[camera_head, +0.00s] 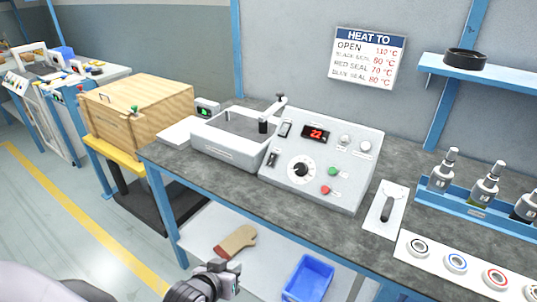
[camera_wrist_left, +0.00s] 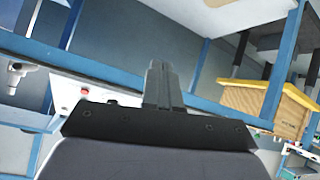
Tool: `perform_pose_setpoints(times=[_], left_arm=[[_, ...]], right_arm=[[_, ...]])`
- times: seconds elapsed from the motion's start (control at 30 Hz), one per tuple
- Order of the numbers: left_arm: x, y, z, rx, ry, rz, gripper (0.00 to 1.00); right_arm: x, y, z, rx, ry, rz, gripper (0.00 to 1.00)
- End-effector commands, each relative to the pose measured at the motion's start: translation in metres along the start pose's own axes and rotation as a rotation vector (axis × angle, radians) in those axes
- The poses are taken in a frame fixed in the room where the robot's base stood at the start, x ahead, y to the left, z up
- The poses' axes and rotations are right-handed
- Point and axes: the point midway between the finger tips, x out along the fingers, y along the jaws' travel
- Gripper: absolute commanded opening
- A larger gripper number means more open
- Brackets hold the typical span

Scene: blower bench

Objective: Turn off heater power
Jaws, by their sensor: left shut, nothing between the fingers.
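The heater control box (camera_head: 322,158) is a white sloped panel on the bench. Its red display (camera_head: 315,134) reads 22. It carries a black dial (camera_head: 301,170), a green button (camera_head: 333,171), a red button (camera_head: 325,190), and dark rocker switches (camera_head: 285,129) and (camera_head: 272,159) at its left edge. Which control is the heater power cannot be read. My left gripper (camera_head: 227,268) is low in front of the bench, apart from the box. In the left wrist view its fingers (camera_wrist_left: 161,84) are together and empty. Part of a white panel (camera_wrist_left: 66,97) shows there. My right gripper is out of view.
A grey lidless-looking tank (camera_head: 229,152) stands left of the box, beside a wooden crate (camera_head: 135,118). A tool on a white plate (camera_head: 385,208) and a blue bottle rack (camera_head: 460,207) lie right. A glove (camera_head: 235,242) and blue bin (camera_head: 307,278) are on the lower shelf.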

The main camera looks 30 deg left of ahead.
Motion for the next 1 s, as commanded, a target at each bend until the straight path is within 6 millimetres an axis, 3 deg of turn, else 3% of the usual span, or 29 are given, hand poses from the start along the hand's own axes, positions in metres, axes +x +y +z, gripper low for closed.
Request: perform_pose_setpoints(times=[0.03,0.27,0.4,0.6,0.8,1.0], left_arm=[[0.011,-0.006,-0.030,-0.086,0.016,-0.023,0.00],[0.037,-0.026,-0.133,-0.501,0.028,-0.081,0.00],[0.041,-0.026,-0.192,-0.768,0.015,-0.066,0.00],[0.036,-0.013,-0.260,-1.084,-0.038,-0.007,0.00],[0.029,0.000,-0.293,-1.247,-0.090,0.040,0.00],[0.027,0.003,-0.299,-1.279,-0.103,0.050,0.00]], right_arm=[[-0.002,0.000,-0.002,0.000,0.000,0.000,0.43],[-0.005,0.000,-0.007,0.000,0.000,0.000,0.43],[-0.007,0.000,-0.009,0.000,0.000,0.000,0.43],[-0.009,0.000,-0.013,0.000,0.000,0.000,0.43],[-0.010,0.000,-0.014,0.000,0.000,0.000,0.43],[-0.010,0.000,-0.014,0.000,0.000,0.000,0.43]])
